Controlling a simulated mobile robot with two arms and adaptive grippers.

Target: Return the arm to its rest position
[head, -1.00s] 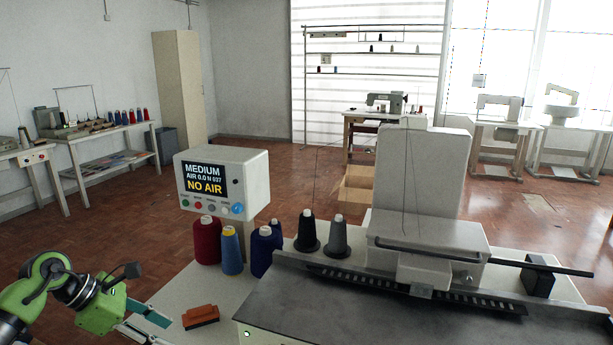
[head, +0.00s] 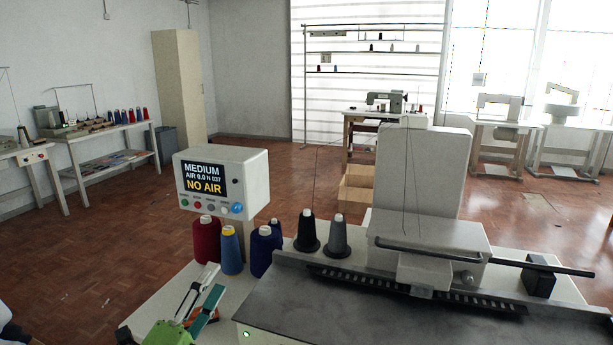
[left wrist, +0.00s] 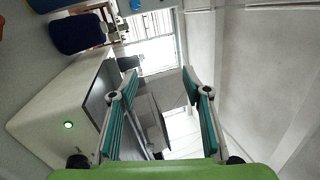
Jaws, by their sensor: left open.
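My left gripper (head: 211,279) is at the lower left of the head view, over the near left corner of the white table. It is open, with its two fingers apart and pointing away from me. In the left wrist view the gripper (left wrist: 160,82) has nothing between its teal-padded fingers. Most of my left arm is out of the head view. My right gripper is not in view.
Thread cones, including a dark red one (head: 207,240) and a light blue one (head: 231,252), stand close beyond. A control box (head: 250,180) reads "NO AIR". The buttonhole machine (head: 425,185) stands right.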

